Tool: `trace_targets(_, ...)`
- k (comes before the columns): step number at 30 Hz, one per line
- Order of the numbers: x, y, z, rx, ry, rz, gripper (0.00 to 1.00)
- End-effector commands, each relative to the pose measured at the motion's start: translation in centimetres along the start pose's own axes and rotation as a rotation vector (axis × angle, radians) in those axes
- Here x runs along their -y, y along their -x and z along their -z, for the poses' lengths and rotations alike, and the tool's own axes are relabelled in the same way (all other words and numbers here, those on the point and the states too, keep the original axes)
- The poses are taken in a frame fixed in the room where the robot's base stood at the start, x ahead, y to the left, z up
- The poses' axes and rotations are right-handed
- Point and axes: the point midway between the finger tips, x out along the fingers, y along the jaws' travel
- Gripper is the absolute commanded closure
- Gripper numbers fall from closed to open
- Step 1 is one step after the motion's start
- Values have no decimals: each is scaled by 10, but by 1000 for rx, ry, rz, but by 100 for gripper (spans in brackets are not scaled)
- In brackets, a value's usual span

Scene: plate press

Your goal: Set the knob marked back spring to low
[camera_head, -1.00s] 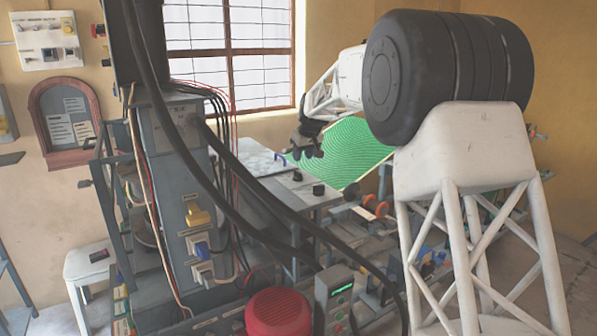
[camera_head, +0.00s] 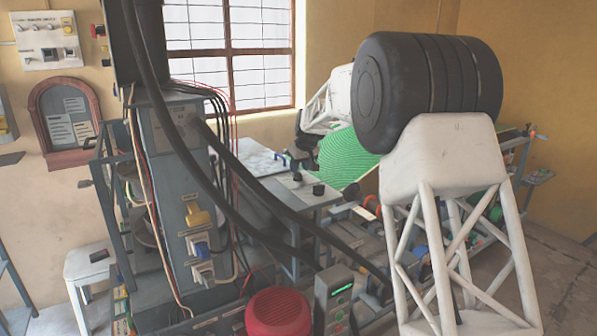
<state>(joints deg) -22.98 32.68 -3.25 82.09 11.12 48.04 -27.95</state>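Two black knobs stand on a light grey box top near the middle of the head view. One is the rear-left knob (camera_head: 297,176), the other the front-right knob (camera_head: 319,189). Their markings are too small to read, so I cannot tell which is the back spring knob or how either is set. My gripper (camera_head: 297,160) is small and dark, just above and behind the rear-left knob. I cannot tell whether it touches that knob. Its fingers are too small and dark to tell open from shut.
A green ribbed sheet (camera_head: 345,156) stands behind the knobs. Thick black cables (camera_head: 262,187) cross in front of the box. A grey column (camera_head: 185,180) with switches rises at left. A red ribbed motor cover (camera_head: 278,313) and a control box (camera_head: 335,300) stand in front.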

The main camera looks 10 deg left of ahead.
Motion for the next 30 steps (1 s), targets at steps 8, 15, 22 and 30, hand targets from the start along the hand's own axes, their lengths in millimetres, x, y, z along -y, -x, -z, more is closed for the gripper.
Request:
trace_targets(8,0,-21,0,0,0,0,61)
trace_targets(15,0,-23,0,0,0,0,61)
trace_targets(22,0,-23,0,0,0,0,78)
trace_targets(30,0,-23,0,0,1,0,100)
